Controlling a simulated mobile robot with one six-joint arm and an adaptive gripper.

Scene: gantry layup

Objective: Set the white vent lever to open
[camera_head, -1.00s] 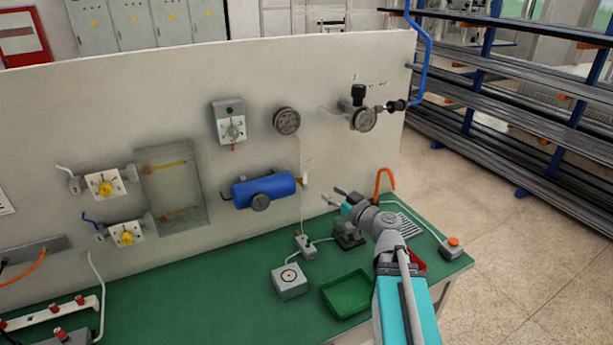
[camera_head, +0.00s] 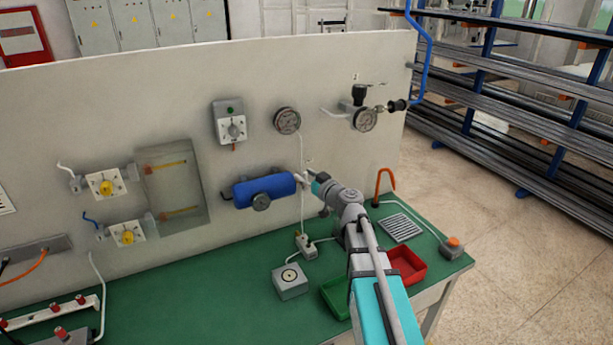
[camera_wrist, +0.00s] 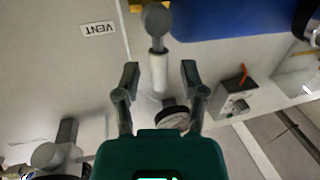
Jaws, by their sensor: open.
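The white vent lever (camera_wrist: 158,72) is a short white rod on a grey round pivot (camera_wrist: 156,20) at the right end of the blue tank (camera_head: 264,189). In the wrist view it lies between the two fingers of my gripper (camera_wrist: 160,78), with a gap on each side. That view is upside down, so the lever stands upright. The VENT label (camera_wrist: 98,29) is on the panel beside it. In the head view my gripper (camera_head: 306,179) is at the tank's right end and largely hides the lever. My gripper is open.
The blue tank (camera_wrist: 235,16) is close beside my fingers. A pressure gauge (camera_head: 287,121) and a switch box (camera_head: 230,120) are above on the panel. A green tray (camera_head: 334,300), a red tray (camera_head: 408,268) and an orange hook (camera_head: 379,185) are on the green bench below.

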